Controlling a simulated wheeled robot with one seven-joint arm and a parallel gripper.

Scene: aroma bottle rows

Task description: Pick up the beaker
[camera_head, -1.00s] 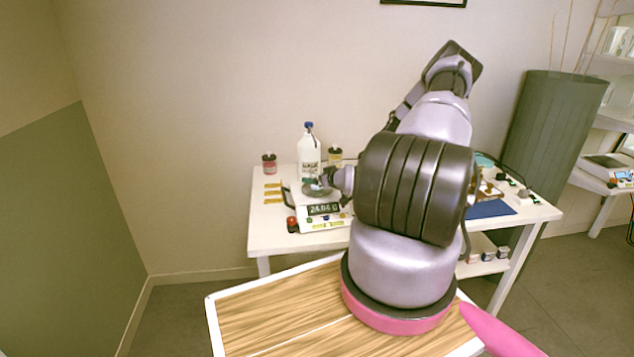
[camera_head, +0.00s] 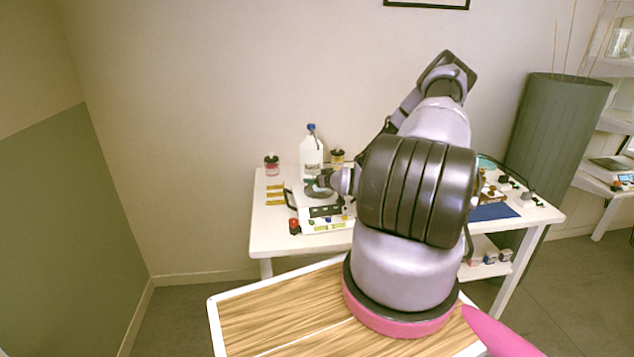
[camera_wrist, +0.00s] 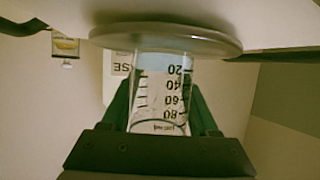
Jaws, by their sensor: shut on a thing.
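The beaker (camera_wrist: 162,85) is clear with dark graduation marks, and it appears upside down in the wrist view. My gripper (camera_wrist: 161,104) is shut on it, with one green finger at each side. The round grey pan (camera_wrist: 165,39) of the balance is right at the beaker's base; I cannot tell whether they touch. In the head view, my gripper (camera_head: 320,182) is small and low over the balance (camera_head: 324,223) on the white table. The beaker is hard to make out there, and my arm covers part of the scene.
A white bottle with a blue cap (camera_head: 312,156) stands close behind the balance. A red-labelled jar (camera_head: 272,166) and a yellow-labelled jar (camera_head: 337,158) stand near the wall. A blue mat (camera_head: 492,212) lies on the right.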

